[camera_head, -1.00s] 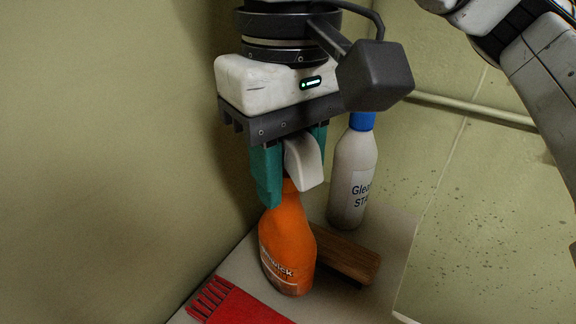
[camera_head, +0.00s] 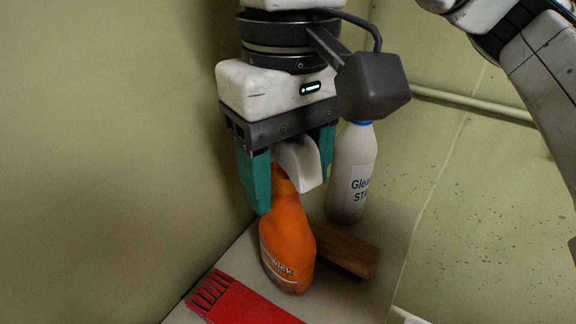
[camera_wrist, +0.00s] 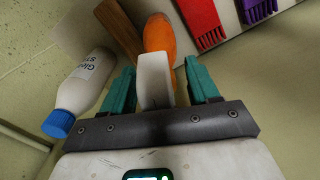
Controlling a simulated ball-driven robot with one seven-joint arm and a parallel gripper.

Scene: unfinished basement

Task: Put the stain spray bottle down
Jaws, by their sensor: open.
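The orange spray bottle (camera_head: 287,243) with a white trigger head (camera_head: 304,163) stands upright on a pale surface (camera_head: 388,262). My gripper (camera_head: 290,190) is open, its teal fingers on either side of the white head, with the jaws above the bottle's orange body. In the wrist view the white head (camera_wrist: 155,78) sits between the parted fingers (camera_wrist: 160,88), with gaps visible on both sides, and the orange body (camera_wrist: 159,36) lies beyond it.
A white bottle (camera_head: 352,172) with a blue cap stands behind, to the right. A wall is close on the left.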

